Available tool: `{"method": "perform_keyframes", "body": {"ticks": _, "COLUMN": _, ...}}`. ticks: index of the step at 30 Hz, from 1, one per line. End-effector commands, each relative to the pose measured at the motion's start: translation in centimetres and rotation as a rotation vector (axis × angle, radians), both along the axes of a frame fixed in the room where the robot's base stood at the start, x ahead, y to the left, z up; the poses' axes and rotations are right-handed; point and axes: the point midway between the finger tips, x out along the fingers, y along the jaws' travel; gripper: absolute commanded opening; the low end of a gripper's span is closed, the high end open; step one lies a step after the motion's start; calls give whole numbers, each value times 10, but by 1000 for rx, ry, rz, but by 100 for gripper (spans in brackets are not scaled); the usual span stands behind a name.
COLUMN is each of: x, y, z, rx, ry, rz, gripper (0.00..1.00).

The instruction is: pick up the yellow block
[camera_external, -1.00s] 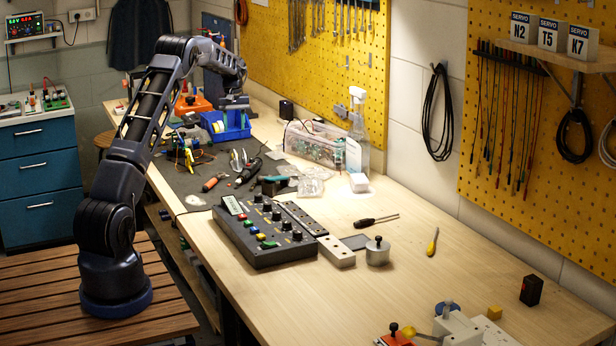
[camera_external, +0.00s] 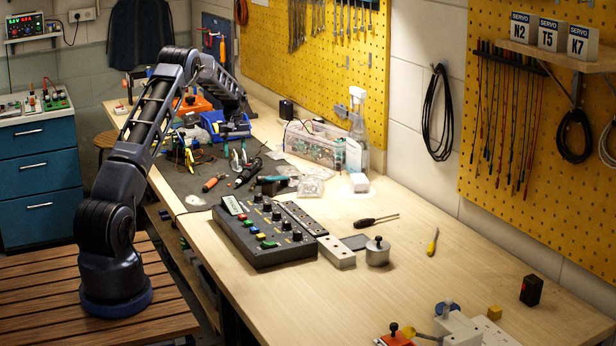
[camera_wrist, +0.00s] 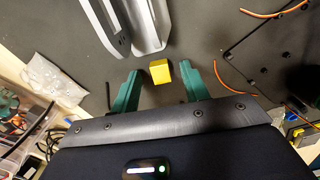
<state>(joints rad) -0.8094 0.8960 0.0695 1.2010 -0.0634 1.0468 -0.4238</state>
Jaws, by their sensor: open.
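In the wrist view a small yellow block (camera_wrist: 160,72) lies on the dark mat, between the tips of my gripper's two green fingers (camera_wrist: 161,76). Another small yellow block (camera_external: 494,313) sits at the front right of the bench, far from my gripper.
Long grey metal pieces (camera_wrist: 125,25) lie just beyond the block. A clear plastic bag (camera_wrist: 55,80) and orange wires (camera_wrist: 278,10) are nearby. A blue bin (camera_external: 212,122), a clear box (camera_external: 312,146) and a control box (camera_external: 262,236) surround the area. The middle right of the bench is mostly clear.

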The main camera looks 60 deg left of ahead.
Motion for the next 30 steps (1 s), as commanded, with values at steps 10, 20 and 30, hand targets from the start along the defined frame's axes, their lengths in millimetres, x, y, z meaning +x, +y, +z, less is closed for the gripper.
{"method": "perform_keyframes", "body": {"ticks": 10, "x": 0, "y": 0, "z": -2, "rx": 1, "ry": 0, "rz": 0, "gripper": 22}}
{"method": "perform_keyframes", "body": {"ticks": 20, "x": 0, "y": 0, "z": -2, "rx": 1, "ry": 0, "rz": 0, "gripper": 0}}
{"method": "perform_keyframes", "body": {"ticks": 30, "x": 0, "y": 1, "z": 14, "rx": 3, "ry": -2, "rz": 0, "gripper": 0}}
